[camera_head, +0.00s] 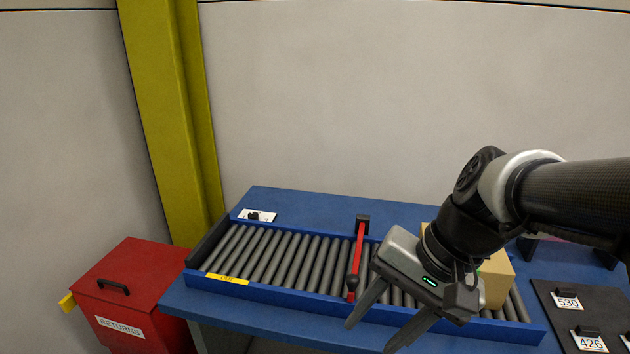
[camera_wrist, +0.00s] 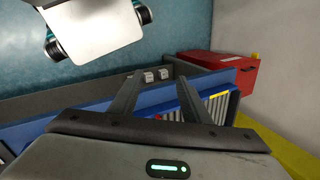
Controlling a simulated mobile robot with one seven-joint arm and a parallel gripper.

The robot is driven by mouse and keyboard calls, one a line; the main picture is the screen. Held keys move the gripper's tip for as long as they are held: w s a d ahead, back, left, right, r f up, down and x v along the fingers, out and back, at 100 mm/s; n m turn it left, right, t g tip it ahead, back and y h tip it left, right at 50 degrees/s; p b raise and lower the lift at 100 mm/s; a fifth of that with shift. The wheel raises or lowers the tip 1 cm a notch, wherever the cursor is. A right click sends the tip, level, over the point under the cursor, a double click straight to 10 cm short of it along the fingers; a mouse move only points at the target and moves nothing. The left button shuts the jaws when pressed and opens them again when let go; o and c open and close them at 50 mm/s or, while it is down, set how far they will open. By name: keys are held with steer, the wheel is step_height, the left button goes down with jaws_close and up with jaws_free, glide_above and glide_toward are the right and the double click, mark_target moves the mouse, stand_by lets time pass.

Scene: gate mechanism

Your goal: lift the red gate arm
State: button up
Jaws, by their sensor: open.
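The red gate arm (camera_head: 356,260) lies across the grey roller conveyor, running from a dark post at the back edge to the front rail. It looks lowered, close above the rollers. My gripper (camera_head: 369,328) is open and empty, to the right of the gate arm's front end and in front of the conveyor's front rail. It is apart from the gate arm in the head view. In the wrist view the two fingers of my gripper (camera_wrist: 157,78) are spread with nothing between them.
A cardboard box (camera_head: 496,277) sits on the conveyor (camera_head: 283,258) at the right, partly behind my arm. A yellow column (camera_head: 172,110) rises behind.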

steer(key=w+f+m+y+b, duration=0.4)
steer(key=w+f+m+y, duration=0.3)
steer(key=w+m+y, duration=0.15)
steer(key=w+d+f+m+t+y+b, duration=0.3)
steer(key=w+d+f+m+t, duration=0.5)
steer(key=d+m, duration=0.3)
steer(key=shift+n, duration=0.65)
steer(key=x, duration=1.6)
steer(key=shift+w+a+f+b, duration=0.1)
steer(key=shift+w+f+b, duration=0.15)
steer(key=shift+w+b, duration=0.15)
jaws_close()
